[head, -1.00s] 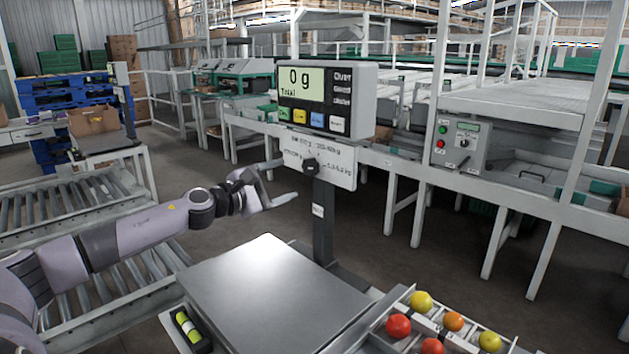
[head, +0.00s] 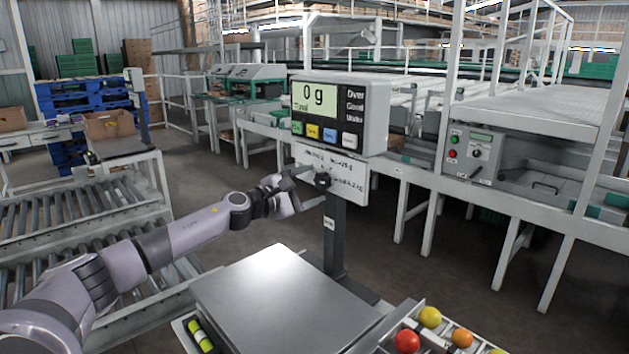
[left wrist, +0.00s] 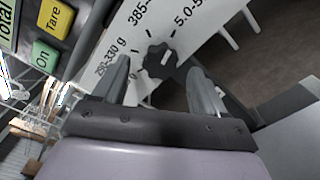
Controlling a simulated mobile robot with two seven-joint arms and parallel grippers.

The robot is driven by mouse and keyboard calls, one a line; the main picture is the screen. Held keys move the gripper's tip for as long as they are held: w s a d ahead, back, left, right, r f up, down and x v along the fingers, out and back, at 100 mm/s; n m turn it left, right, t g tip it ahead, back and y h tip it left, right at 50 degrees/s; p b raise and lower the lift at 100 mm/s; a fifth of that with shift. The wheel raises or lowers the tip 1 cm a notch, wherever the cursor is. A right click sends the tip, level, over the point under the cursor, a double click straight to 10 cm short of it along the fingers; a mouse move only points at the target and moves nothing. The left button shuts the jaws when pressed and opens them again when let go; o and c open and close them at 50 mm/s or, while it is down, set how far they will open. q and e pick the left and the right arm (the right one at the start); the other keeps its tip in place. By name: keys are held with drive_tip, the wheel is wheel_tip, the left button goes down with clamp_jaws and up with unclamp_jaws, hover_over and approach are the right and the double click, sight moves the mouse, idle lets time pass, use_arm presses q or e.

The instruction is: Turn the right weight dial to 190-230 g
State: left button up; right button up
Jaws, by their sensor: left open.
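The black weight dial (head: 322,180) sits on a white label plate (head: 354,186) under the scale's display (head: 320,103), which reads 0 g. In the left wrist view, the dial (left wrist: 160,58) lies just beyond and between my fingertips. Range labels surround it, among them 290-330 g, one starting with 385 and one starting with 5.0. A pale mark shows on the knob, but I cannot tell surely which range it points to. My left gripper (head: 314,185) is open, with one finger on each side of the dial, apparently not touching it. My right gripper is not in view.
The bare weighing plate (head: 280,295) lies below the dial, in front of the scale's post (head: 334,240). A tray (head: 420,307) with tomatoes stands at the front right. A roller conveyor (head: 75,210) is at the left. A control box (head: 472,154) stands further right.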

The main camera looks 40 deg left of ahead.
use_arm(q)
drive_tip(key=shift+w, duration=0.85)
drive_tip(key=shift+w+d, duration=0.1)
drive_tip(key=c, duration=1)
drive_tip(key=shift+c, duration=0.2)
